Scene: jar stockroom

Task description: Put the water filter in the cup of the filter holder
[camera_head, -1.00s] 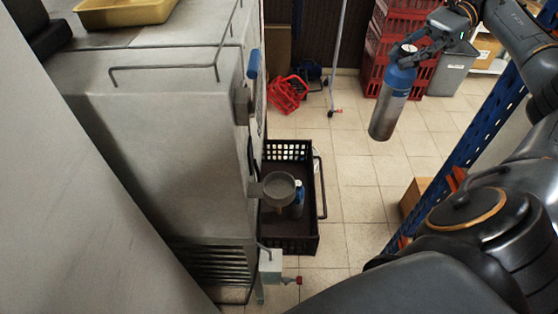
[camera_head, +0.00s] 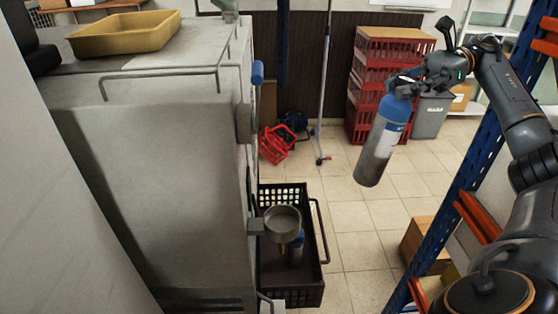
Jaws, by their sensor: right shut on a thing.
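The water filter (camera_head: 381,143) is a grey metal cylinder with a blue upper part and a white label. My right gripper (camera_head: 401,84) is shut on its top end, and the filter hangs slightly tilted above the floor, right of the machine. The filter holder's round metal cup (camera_head: 283,219) juts out from the machine's right side at lower centre. It looks empty. The held filter is up and to the right of the cup, well apart from it. My left gripper is not in view.
The large steel machine (camera_head: 165,165) fills the left, with a yellow tray (camera_head: 125,36) on top. A black crate (camera_head: 312,292) with another blue-topped cylinder (camera_head: 296,248) is below the cup. A blue rack (camera_head: 457,190) and a cardboard box (camera_head: 419,240) stand right. Tiled floor (camera_head: 345,225) between is clear.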

